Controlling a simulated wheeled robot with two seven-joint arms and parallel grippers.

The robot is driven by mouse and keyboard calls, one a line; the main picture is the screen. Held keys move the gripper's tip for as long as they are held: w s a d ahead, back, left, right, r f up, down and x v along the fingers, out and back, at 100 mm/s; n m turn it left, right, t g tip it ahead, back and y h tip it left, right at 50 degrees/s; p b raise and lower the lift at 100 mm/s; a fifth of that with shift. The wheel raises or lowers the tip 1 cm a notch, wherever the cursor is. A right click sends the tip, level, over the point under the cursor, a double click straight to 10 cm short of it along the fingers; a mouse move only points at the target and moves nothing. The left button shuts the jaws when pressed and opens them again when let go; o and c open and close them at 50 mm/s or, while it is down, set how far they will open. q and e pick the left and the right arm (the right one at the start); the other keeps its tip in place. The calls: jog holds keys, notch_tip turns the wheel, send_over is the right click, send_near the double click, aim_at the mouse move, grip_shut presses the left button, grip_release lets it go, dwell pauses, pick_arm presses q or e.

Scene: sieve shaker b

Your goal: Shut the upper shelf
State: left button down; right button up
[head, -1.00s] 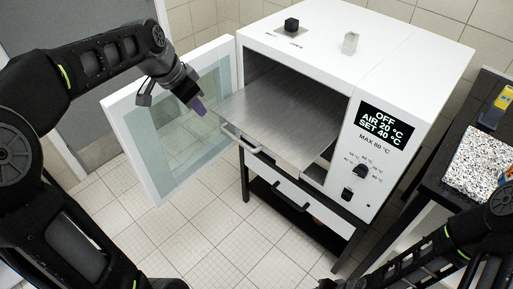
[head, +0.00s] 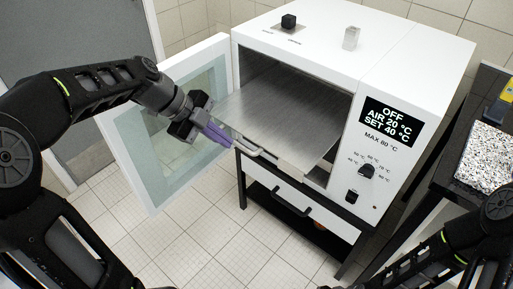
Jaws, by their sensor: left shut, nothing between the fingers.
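The upper shelf (head: 285,110) is a grey metal sheet sticking out of the open front of a white oven (head: 340,42).
The oven's glass door (head: 150,200) stands open at the left, behind my left arm. Below is a white drawer (head: 290,198) with a black handle. A dark table (head: 450,190) with a speckled tray (head: 484,158) stands at the right. The tiled floor in front is clear.

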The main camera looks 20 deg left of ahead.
pick_arm(q)
jog(key=w+d+f+p, duration=0.2)
jog(key=w+d+f, duration=0.4)
jog(key=f, duration=0.2)
jog(key=shift+w+d+p, duration=0.35)
jog(key=shift+w, duration=0.1)
dwell(0.3)
